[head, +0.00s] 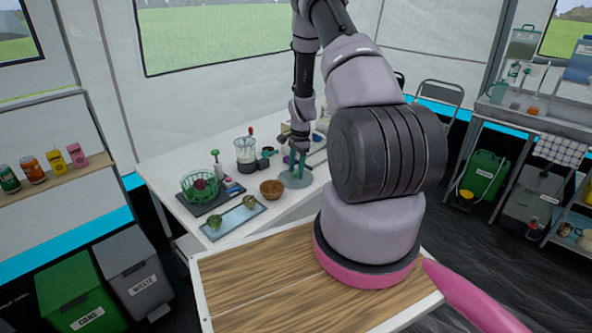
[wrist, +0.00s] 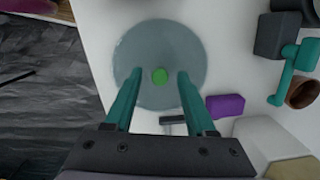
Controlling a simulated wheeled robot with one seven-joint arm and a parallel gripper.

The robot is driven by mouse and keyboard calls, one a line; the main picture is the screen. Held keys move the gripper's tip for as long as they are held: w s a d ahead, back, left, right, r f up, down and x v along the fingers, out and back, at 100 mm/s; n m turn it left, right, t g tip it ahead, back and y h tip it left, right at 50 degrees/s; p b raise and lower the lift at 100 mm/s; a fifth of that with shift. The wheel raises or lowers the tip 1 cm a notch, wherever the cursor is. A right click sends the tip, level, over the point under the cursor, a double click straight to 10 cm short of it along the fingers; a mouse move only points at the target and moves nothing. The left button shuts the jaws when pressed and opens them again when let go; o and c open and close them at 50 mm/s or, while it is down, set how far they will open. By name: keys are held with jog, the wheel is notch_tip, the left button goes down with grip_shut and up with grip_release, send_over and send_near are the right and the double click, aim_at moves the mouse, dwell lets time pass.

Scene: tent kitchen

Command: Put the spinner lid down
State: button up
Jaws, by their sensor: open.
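The spinner lid (wrist: 160,50) is a round, see-through grey-blue disc with a green knob (wrist: 160,76) at its centre. It appears to lie flat on the white table, close to the edge in the wrist view. My gripper (wrist: 159,74) is open, its two teal fingers over the lid on either side of the knob, with gaps to it. In the head view my gripper (head: 297,168) points down over the lid (head: 296,181), partly covering it. The green spinner basket (head: 200,186) stands further left with something purple in it.
A wooden bowl (head: 272,188) stands just left of the lid. A tray with green vegetables (head: 234,220) lies at the front, and a jug (head: 245,152) stands behind. In the wrist view a purple block (wrist: 225,105) and a dark grey block with a teal handle (wrist: 275,38) are to the right.

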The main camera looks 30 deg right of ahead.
notch_tip(320, 180, up, 12)
jog(key=d, duration=0.1)
jog(key=s+a+r+n+t, duration=0.1)
jog(key=s+a+r+n, duration=0.15)
jog(key=r, duration=0.65)
jog(key=s+a+r+n+t, duration=0.15)
jog(key=a+r, duration=0.25)
jog(key=r, duration=0.5)
jog(key=s+a+r+n+t, duration=0.1)
jog(key=s+a+r+n, duration=0.15)
jog(key=r, duration=0.65)
jog(key=s+a+r+n+t, duration=0.1)
jog(key=s+a+r, duration=0.1)
jog(key=s, duration=0.5)
jog(key=s+a+r+n+t, duration=0.1)
jog(key=s+a+r+n, duration=0.1)
jog(key=s+r, duration=0.3)
jog(key=s+a+r+n+t, duration=0.2)
jog(key=s+a+r, duration=0.1)
jog(key=s, duration=0.5)
jog(key=shift+s+a+r+y, duration=0.3)
jog(key=shift+r, duration=0.25)
